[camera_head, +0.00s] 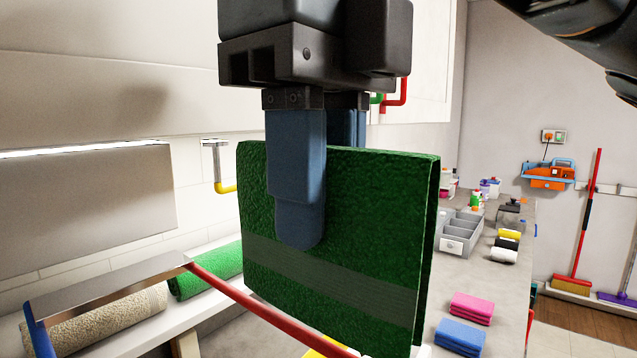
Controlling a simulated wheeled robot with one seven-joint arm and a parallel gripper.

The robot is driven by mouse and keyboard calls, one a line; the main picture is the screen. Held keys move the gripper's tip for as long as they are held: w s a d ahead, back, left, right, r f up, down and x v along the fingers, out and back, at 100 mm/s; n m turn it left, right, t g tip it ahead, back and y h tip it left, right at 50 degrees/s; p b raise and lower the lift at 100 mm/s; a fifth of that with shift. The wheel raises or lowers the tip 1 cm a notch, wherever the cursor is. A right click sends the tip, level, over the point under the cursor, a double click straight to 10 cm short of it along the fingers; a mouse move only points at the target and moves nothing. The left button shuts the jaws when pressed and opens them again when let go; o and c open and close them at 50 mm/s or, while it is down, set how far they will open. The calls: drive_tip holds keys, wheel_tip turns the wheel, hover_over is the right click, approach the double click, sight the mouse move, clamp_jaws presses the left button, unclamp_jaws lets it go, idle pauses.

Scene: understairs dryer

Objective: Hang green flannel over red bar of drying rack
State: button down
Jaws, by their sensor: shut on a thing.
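My gripper (318,230) hangs down from the top of the camera_head view. Its blue fingers are shut on the green flannel (355,235), a folded upright cloth with a flatter band across it. The red bar (240,297) of the drying rack runs slantwise from a metal side plate (110,288) at the left toward the bottom centre. The flannel's lower left edge is close to the bar in the picture. I cannot tell whether they touch. The far end of the bar is out of view or hidden.
A rolled green towel (205,272) and a rolled beige towel (95,325) lie on the shelf behind the rack. Folded pink cloths (471,308) and blue cloths (460,336) lie on the counter at right, near a grey divided tray (460,232). A red-handled broom (587,215) stands at the far wall.

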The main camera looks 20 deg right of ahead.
sight(316, 336)
drive_tip(key=shift+w+a, duration=0.15)
drive_tip(key=shift+w, duration=0.05)
drive_tip(key=shift+f+b, duration=0.1)
drive_tip(key=shift+b, duration=0.3)
drive_tip(key=shift+f+b, duration=0.45)
drive_tip(key=shift+b, duration=0.1)
drive_tip(key=shift+f+b, duration=5.05)
drive_tip(key=shift+f, duration=0.5)
drive_tip(key=c, duration=0.8)
unclamp_jaws()
drive_tip(key=shift+r, duration=3.9)
